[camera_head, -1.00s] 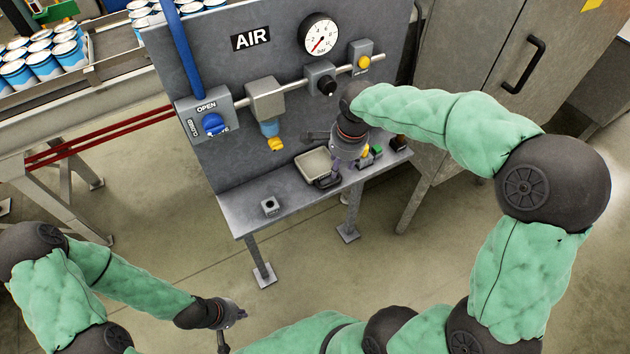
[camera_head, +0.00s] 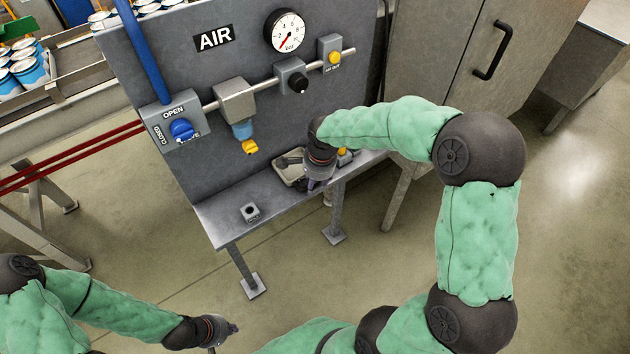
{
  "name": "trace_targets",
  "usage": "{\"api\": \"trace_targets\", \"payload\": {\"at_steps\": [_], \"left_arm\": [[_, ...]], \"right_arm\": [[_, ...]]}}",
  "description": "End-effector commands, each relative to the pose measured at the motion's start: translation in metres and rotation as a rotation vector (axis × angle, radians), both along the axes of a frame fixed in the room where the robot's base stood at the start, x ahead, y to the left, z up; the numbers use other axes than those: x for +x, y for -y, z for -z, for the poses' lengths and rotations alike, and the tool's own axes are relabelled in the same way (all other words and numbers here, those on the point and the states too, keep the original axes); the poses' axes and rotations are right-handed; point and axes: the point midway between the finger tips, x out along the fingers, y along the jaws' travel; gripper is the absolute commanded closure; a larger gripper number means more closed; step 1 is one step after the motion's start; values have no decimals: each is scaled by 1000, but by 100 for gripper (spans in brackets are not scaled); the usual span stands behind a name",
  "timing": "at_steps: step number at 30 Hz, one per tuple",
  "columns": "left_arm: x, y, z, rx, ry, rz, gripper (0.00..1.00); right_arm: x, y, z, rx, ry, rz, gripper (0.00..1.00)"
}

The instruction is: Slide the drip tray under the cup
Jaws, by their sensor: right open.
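The drip tray (camera_head: 284,170) is a shallow pale tray on the grey shelf, partly hidden by my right gripper. The cup (camera_head: 242,131) is a blue bowl under a grey housing on the air pipe, with a yellow drain knob (camera_head: 249,147) below it. The tray lies on the shelf to the right of the cup's drain. My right gripper (camera_head: 316,184) is open and points down at the tray's front right side; its fingers are small and partly hidden, so contact is unclear. My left gripper (camera_head: 222,338) hangs low at the bottom, far from the shelf; its fingers are unclear.
A blue valve knob (camera_head: 182,129), a gauge (camera_head: 285,31) and a black knob (camera_head: 295,83) are on the panel. A cabinet (camera_head: 440,60) stands at the right.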

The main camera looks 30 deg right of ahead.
Motion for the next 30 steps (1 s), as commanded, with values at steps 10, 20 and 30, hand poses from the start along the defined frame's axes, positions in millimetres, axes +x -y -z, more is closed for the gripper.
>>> {"api": "trace_targets", "payload": {"at_steps": [10,20,30], "left_arm": [[0,0,0,0,0,0,100],[0,0,6,0,0,0,100],[0,0,21,0,0,0,100]], "right_arm": [[0,0,0,0,0,0,100],[-1,-25,1,1,2,-8,100],[-7,-96,1,0,2,-7,100]]}}
